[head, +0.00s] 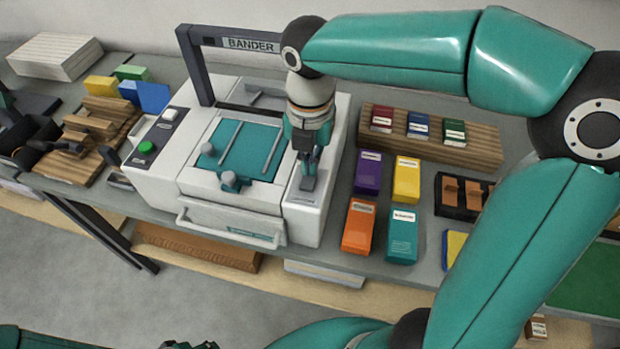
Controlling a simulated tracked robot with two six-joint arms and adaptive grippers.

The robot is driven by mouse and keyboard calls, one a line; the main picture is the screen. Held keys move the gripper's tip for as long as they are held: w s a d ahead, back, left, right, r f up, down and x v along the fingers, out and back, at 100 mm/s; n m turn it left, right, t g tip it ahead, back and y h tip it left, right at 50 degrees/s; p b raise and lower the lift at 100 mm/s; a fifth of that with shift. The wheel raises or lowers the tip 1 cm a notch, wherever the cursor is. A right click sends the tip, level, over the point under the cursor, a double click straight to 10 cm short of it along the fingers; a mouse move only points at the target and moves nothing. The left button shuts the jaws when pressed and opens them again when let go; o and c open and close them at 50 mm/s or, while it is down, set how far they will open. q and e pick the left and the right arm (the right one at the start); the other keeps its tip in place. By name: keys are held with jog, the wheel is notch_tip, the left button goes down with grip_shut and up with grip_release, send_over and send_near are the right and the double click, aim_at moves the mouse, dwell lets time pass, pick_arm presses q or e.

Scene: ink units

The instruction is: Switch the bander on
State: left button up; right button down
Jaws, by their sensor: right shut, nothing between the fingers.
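The bander (160,170) is a pale grey machine on the bench, with a dark frame labelled BANDER above it and a teal bed in its top. My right gripper (307,182) points down, shut and empty, over a grey strip on the bander's right side. Its fingertips hide part of that strip; I cannot tell whether they touch it. A dark part at the bottom edge, likely my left gripper (190,345), is mostly cut off, so its jaws are unclear.
Purple (368,172), yellow (406,179), orange (358,226) and teal (402,235) boxes stand right of the bander. A wooden rack (470,150) holds small boxes behind them. Wooden pieces and coloured blocks crowd the left. My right arm spans the right side.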

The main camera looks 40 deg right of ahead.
jog(key=shift+f+b, duration=0.3)
jog(key=shift+f, duration=0.4)
notch_tip(320, 180, up, 7)
jog(key=p, duration=0.6)
jog(key=shift+r+p, duration=0.1)
jog(key=shift+p, duration=0.25)
